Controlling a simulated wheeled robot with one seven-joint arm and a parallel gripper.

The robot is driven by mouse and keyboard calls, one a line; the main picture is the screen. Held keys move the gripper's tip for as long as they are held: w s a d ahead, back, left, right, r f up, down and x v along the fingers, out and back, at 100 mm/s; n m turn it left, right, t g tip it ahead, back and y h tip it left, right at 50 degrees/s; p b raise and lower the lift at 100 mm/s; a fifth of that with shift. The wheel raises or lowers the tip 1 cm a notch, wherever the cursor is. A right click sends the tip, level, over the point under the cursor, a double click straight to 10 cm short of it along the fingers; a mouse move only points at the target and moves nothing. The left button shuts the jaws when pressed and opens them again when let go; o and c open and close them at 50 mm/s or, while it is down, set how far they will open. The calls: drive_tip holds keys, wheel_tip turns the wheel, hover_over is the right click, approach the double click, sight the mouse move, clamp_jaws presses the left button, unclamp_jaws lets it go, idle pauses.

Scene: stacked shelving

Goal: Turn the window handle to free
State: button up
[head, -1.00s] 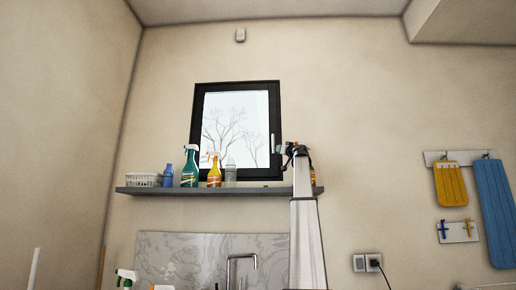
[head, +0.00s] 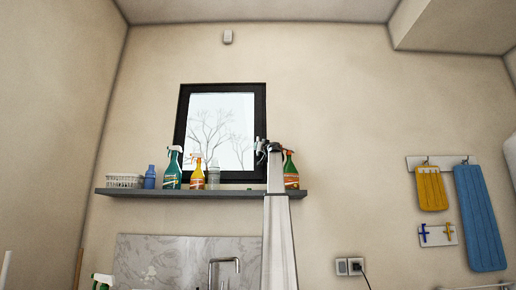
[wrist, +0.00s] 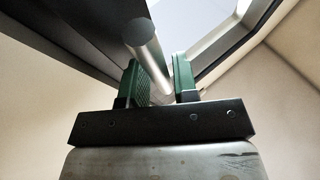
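The black-framed window (head: 181,130) is on the wall above the shelf. Its handle is hard to make out in the head view, where my gripper (head: 262,148) is at the frame's right side. In the wrist view the handle (wrist: 150,50) is a round grey metal bar running between the two green fingers of my gripper (wrist: 162,80). The fingers are apart, one on each side of the bar.
A grey shelf (head: 230,192) runs below the window. It holds a white basket (head: 125,180), a blue bottle (head: 150,177), a green spray bottle (head: 172,170), an orange one (head: 196,173) and a clear bottle (head: 213,177). Another spray bottle (head: 291,171) stands just right of my arm.

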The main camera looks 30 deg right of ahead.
drive_tip(key=shift+w+r, duration=0.1)
drive_tip(key=shift+w, duration=0.2)
clamp_jaws()
